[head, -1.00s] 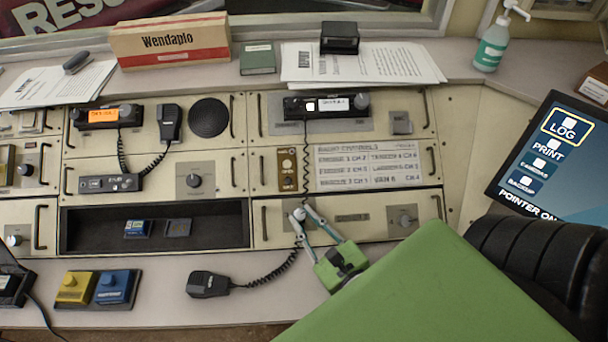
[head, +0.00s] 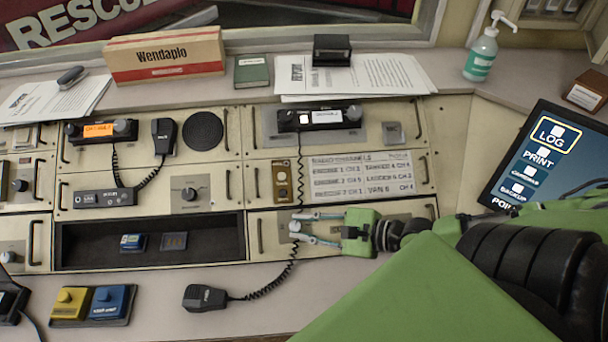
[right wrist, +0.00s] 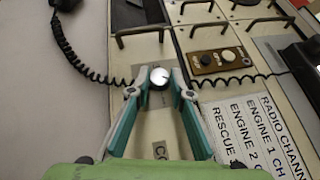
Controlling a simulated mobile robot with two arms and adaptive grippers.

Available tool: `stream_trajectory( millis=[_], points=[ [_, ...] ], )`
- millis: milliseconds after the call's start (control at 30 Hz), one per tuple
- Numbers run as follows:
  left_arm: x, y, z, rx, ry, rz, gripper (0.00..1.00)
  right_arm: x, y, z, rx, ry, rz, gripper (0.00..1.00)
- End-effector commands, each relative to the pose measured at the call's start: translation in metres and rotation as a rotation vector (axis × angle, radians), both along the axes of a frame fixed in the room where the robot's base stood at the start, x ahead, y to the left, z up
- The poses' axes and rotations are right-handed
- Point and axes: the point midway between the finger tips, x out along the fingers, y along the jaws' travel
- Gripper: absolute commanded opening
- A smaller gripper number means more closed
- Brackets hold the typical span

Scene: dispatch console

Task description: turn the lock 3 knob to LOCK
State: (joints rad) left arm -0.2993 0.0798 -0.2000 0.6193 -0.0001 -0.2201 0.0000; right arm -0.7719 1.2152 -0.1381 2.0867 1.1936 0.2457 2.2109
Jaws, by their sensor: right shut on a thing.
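A round knob with a pale, shiny top (head: 295,226) is on the cream lower panel, right of the dark recess. My right gripper (head: 297,229) is shut on this knob, its body lying level to the right. In the right wrist view the knob (right wrist: 160,76) sits between the two fingertips (right wrist: 160,86). The panel lettering by the knob is mostly covered or too small, so I cannot tell its lock number or setting. My left gripper is not in view.
A coiled cord (head: 285,274) runs close by the fingers to a black handset (head: 205,297) on the ledge. A drawer handle (head: 260,236) stands just left of the knob. A two-button brown plate (head: 282,182) is above. My green arm covers the right of the panel.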

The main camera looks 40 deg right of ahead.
Motion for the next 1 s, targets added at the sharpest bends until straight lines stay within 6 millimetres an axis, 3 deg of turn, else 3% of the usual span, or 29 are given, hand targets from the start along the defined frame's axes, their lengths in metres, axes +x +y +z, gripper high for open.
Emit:
stream_trajectory(
  millis=[500, 1000],
  points=[
    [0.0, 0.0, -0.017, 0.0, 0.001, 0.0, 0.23, 0.004, -0.003, 0.001, -0.115, 0.065, 0.199, 0.0],
    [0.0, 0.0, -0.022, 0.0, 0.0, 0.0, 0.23, 0.004, -0.003, 0.002, -0.143, 0.09, 0.259, 0.0]
  ],
)
